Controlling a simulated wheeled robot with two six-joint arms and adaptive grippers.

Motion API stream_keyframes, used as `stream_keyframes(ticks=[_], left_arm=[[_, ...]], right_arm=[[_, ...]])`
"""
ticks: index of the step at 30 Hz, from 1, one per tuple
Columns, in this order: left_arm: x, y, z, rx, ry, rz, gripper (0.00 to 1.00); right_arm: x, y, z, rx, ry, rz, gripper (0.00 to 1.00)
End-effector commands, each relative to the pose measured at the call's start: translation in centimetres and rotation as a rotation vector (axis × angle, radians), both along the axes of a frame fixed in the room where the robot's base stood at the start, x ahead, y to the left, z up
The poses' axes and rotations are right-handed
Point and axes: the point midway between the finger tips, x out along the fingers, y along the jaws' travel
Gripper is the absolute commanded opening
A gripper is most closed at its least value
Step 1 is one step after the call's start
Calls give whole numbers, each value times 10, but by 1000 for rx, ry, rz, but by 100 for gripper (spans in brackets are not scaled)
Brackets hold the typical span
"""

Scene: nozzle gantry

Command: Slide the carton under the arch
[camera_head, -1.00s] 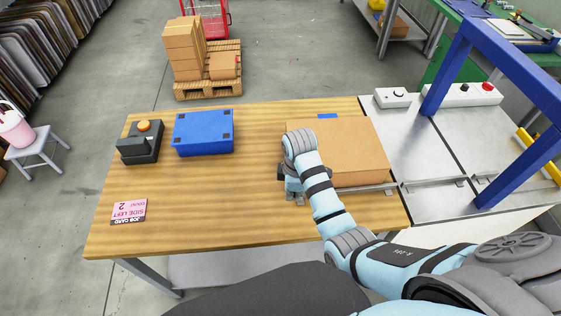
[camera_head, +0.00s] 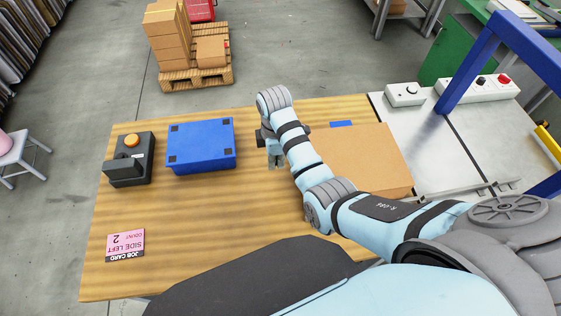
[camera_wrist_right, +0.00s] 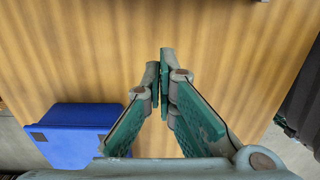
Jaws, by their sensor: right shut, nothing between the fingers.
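The brown carton (camera_head: 365,155) lies flat on the wooden table (camera_head: 200,220), at its right end beside the metal surface. My right arm hides part of its left and front sides. The blue arch (camera_head: 478,62) stands to the right over the metal surface, and the carton is outside it. My right gripper (camera_head: 275,160) points down over the wood, left of the carton's far left part, and looks apart from it. In the right wrist view its fingertips (camera_wrist_right: 165,55) meet with nothing between them. My left gripper is out of view.
A blue box (camera_head: 200,145) and a dark device with an orange button (camera_head: 131,140) stand left of the gripper. A pink job card (camera_head: 125,245) lies at front left. A metal rail (camera_head: 465,190) runs near the arch.

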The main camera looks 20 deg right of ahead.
Motion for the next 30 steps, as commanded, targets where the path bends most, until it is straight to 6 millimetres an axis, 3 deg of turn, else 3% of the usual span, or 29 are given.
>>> stream_keyframes(ticks=[5,10,15,21,30], left_arm=[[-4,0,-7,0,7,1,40],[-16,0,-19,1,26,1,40],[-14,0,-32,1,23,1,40],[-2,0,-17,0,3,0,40],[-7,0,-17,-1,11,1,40]], right_arm=[[-2,0,-28,0,4,1,0],[-2,0,-66,0,4,0,0],[-3,-1,-103,0,4,-1,0],[-11,-32,-95,-2,1,-3,0],[-13,-39,-96,0,1,0,0]])
